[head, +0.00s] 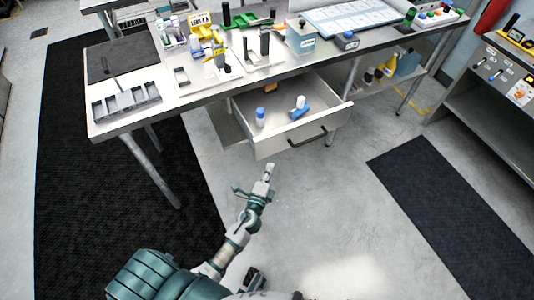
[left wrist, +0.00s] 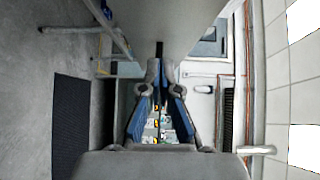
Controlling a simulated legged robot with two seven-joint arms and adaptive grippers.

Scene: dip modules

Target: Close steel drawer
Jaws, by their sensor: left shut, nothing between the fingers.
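The steel drawer (head: 272,144) is pulled out from under the steel workbench in the head view. Its front panel carries a dark bar handle (head: 307,137). Inside lie a blue-and-white bottle (head: 260,117), a blue-and-white item (head: 299,110) and an orange item (head: 270,87). My left gripper (head: 269,168) is shut and empty, just in front of and below the left part of the drawer front, apparently apart from it. In the left wrist view its blue-padded fingers (left wrist: 160,68) show. A large grey surface fills the top there; I cannot tell whether it is the drawer. My right gripper is out of view.
A lower shelf with bottles (head: 380,72) is right of the drawer. Dark mats (head: 425,190) lie on the floor. Floor before the drawer is clear.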

